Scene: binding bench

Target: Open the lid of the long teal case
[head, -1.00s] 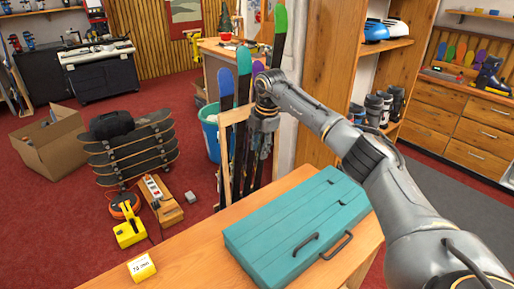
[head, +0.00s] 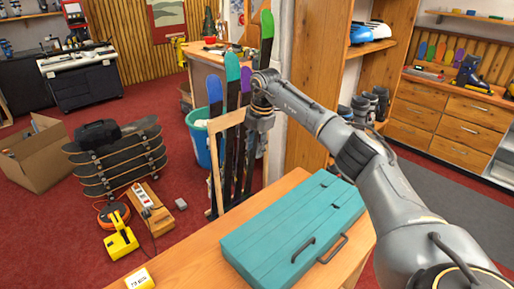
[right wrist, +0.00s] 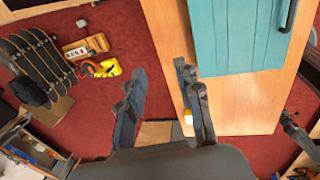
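The long teal case (head: 293,228) lies on the wooden bench with its lid down. A dark handle (head: 304,249) sits on its top near the front end, and another dark handle (head: 333,249) is at the right front edge. In the right wrist view the case (right wrist: 236,35) shows at the top, with part of a handle (right wrist: 288,14) near its corner. My right gripper (right wrist: 160,98) is open and empty, with its fingers apart near the bench edge. In the head view it is behind the case, and its fingers are hard to make out.
The bench top (head: 205,258) is bare left of the case. A small yellow box (head: 140,279) lies at its front left. Upright skis (head: 231,165) in a wooden rack stand behind the bench.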

